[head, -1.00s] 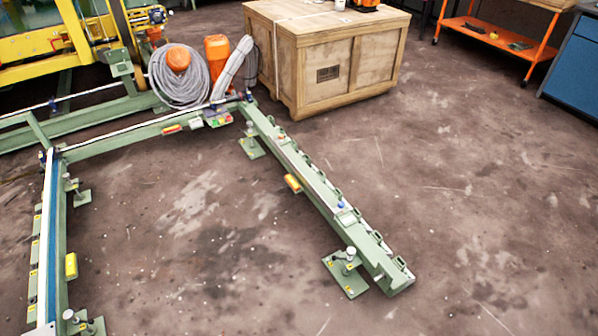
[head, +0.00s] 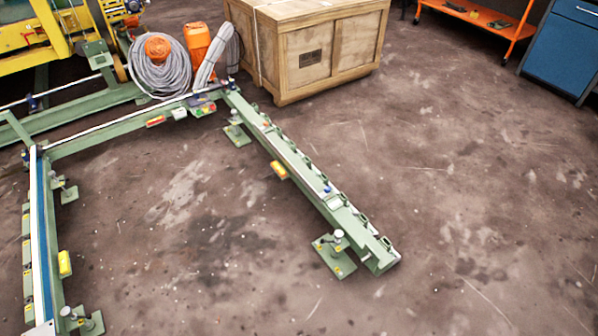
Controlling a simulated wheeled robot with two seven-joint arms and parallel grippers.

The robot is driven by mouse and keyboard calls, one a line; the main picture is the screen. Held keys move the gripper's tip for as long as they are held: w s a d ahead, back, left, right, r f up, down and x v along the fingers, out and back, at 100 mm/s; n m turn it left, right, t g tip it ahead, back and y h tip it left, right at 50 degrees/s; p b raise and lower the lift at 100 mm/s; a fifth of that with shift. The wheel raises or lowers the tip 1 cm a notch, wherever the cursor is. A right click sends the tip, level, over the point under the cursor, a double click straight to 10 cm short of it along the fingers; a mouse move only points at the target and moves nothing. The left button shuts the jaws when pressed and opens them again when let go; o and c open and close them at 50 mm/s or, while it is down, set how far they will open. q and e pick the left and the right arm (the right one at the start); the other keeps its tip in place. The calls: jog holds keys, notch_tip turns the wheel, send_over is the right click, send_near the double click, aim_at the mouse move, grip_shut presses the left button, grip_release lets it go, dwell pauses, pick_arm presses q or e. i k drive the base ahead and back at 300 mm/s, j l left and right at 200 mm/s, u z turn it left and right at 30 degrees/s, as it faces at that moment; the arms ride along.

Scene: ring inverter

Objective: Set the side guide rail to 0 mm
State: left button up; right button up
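A green steel frame with a long side rail (head: 303,180) runs from the back middle toward the lower right, on flat green feet. Along its top lie a pale strip and several small brackets, with a small blue part (head: 327,189) near the front end. A second rail (head: 40,240) with a blue and white strip stands at the left edge. A green cross beam (head: 125,128) joins the two at the back. I cannot tell which part is the side guide, and no scale is readable. Neither of my grippers is in view.
A wooden crate (head: 310,50) stands behind the right rail, beside a coiled grey hose (head: 160,80) and orange parts. An orange cart (head: 480,25) and a blue cabinet (head: 565,50) are at the back right. The floor right of the rail and between the rails is clear.

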aim_at(319, 197)
jog(key=i+j, duration=0.25)
jog(key=i, duration=0.3)
jog(key=i+j+z, duration=0.15)
jog(key=i, duration=0.35)
jog(key=i+j, duration=0.4)
jog(key=i, duration=0.15)
jog(key=i+j+z, duration=0.1)
jog(key=i+j, duration=0.2)
jog(key=i, duration=0.2)
